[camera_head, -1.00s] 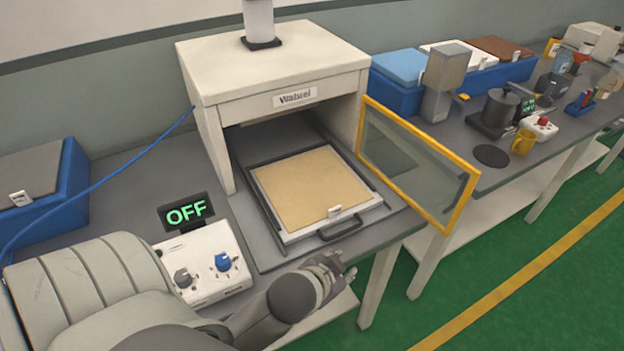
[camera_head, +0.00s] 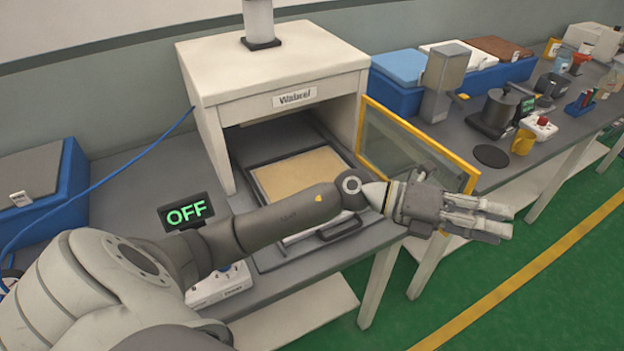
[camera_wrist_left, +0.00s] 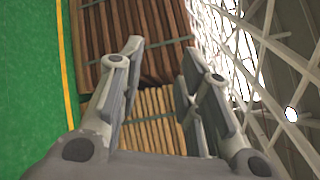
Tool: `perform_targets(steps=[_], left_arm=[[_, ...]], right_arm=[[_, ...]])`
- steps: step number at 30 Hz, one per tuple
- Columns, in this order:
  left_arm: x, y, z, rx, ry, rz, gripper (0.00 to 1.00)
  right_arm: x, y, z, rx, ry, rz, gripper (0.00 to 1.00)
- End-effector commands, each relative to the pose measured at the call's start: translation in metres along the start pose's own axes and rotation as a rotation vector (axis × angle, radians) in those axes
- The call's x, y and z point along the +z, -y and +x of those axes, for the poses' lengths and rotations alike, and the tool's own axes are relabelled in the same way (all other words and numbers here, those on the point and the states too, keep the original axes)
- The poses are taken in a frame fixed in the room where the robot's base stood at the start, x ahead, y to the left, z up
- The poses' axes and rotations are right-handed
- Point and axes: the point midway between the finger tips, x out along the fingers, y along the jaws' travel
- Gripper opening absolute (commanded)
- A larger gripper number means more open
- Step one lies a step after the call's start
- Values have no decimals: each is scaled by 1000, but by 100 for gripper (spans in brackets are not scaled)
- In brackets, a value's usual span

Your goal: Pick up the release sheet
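A flat tan sheet (camera_head: 300,172) lies in the framed tray (camera_head: 254,181) that sticks out of the white press. It is probably the release sheet, but I cannot tell for sure. My left forearm crosses in front and hides its near part and the tray's tag. My left gripper (camera_head: 505,220) is open and empty, held out to the right of the tray, past the table's front edge and in front of the yellow-framed door. In the left wrist view its fingers (camera_wrist_left: 163,58) stand apart with nothing between them. My right gripper is not in view.
The press (camera_head: 270,65) stands open, its yellow-framed glass door (camera_head: 400,140) swung out to the right. An OFF display (camera_head: 186,211) is at the left. Blue bins (camera_head: 400,98), a pot (camera_head: 500,108) and a yellow mug (camera_head: 522,142) stand farther right. The green floor in front is clear.

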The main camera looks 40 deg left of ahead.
Motion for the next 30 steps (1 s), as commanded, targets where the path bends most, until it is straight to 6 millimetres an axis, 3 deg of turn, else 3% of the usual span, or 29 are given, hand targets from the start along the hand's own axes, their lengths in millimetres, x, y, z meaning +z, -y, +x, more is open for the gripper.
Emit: perform_targets(steps=[5, 8, 12, 18, 21, 26, 30], left_arm=[[-13, -56, -29, 284, -316, 202, 32], [-9, -91, -64, 475, -474, 274, 32], [13, -128, -134, 772, -662, 319, 32], [49, -141, -233, 1135, -825, 282, 32], [60, -137, -265, 1247, -865, 249, 32], [65, -137, -288, 1328, -893, 218, 32], [55, -154, -291, 1334, -899, 212, 32]], right_arm=[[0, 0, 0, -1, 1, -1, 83], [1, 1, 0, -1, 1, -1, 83], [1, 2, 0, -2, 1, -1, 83], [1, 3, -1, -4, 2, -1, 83], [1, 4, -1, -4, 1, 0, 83], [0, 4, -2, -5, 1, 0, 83], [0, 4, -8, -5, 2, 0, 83]])
